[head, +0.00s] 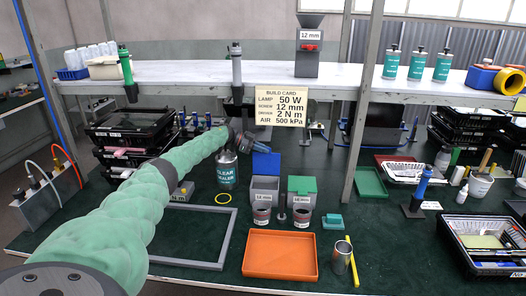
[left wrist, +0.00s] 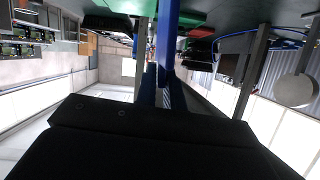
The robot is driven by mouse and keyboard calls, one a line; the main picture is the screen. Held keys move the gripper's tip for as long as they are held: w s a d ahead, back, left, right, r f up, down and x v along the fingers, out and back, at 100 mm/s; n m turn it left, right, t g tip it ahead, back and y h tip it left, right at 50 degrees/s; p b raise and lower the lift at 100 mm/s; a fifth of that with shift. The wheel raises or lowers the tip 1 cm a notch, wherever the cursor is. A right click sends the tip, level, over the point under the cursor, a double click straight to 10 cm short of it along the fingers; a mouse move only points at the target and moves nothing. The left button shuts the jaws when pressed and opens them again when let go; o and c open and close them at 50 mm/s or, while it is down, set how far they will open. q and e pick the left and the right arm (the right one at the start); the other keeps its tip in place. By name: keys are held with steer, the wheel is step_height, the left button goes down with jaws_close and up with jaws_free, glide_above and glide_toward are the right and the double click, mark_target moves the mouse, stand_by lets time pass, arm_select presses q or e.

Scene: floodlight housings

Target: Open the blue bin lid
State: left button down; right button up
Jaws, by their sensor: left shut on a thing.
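The blue lid (head: 266,163) stands raised at the back of a grey bin (head: 264,184), whose top shows open. My left gripper (head: 258,147) is at the lid's upper edge, at the end of the green-sleeved arm, and is shut on the lid. In the left wrist view the blue lid (left wrist: 167,42) shows as a narrow upright strip running down to the dark gripper body. The fingertips are small and partly hidden in the head view. My right gripper is in neither view.
A bin with a green lid (head: 302,185) stands just right. Cans (head: 262,213) stand in front of both bins. A clear sealer can (head: 227,170) stands left, near my arm. An orange tray (head: 281,233) and grey frame (head: 232,238) lie nearer. A shelf (head: 200,75) runs above.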

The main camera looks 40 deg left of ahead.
arm_select(q)
steer(key=c, duration=1.6)
jaws_free()
steer(key=shift+w+f, duration=0.1)
